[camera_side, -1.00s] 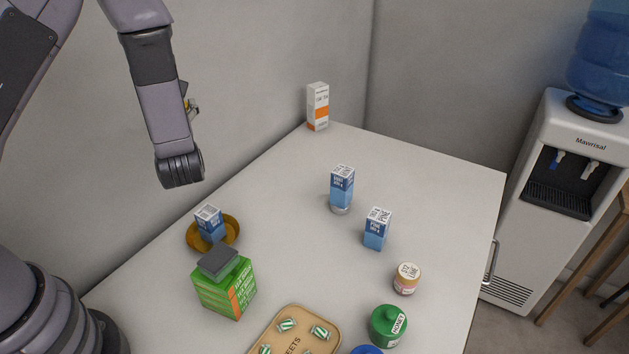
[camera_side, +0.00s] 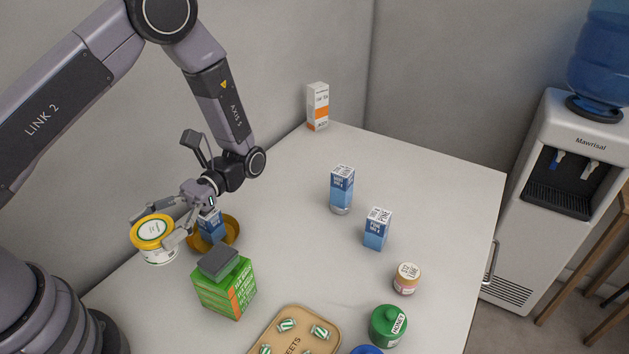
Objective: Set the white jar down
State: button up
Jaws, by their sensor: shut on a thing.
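The white jar (camera_side: 160,256) has a yellow rim and a pale label on its lid. It is at the left of the side view. My gripper (camera_side: 163,228) is shut on it, with a finger on either side. The jar is left of the yellow-brown bowl and beyond the green box. I cannot tell whether its base touches the counter (camera_side: 285,240) or hangs just above it.
A yellow-brown bowl (camera_side: 232,243) holding a blue carton (camera_side: 212,229) is close to my gripper. A green box (camera_side: 224,291) with a grey block (camera_side: 220,263) on top stands in front. Two blue cartons stand farther right. The counter's middle is mostly clear.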

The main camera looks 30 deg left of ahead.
jog(key=w+d+r+n+t+h, duration=0.3)
jog(key=w+d+n+t+h, duration=0.4)
jog(key=w+d, duration=0.25)
jog(key=w+d+r+n+t+h, duration=0.3)
jog(key=w+d+n+t+h, duration=0.2)
jog(key=w+d+n+h, duration=0.35)
jog(key=shift+m+h, duration=0.65)
jog(key=shift+w+d+f, duration=0.1)
jog(key=shift+w+f, duration=0.1)
jog(key=shift+f, duration=3.9)
jog(key=shift+w+d+f, duration=0.1)
jog(key=shift+w+f, duration=0.15)
jog(key=shift+f, duration=3.85)
jog(key=shift+w+d+f, duration=0.1)
jog(key=shift+w+f, duration=0.1)
jog(key=shift+f, duration=3.9)
jog(key=shift+f, duration=0.6)
jog(key=o, duration=1.3)
jog(key=shift+a, duration=0.1)
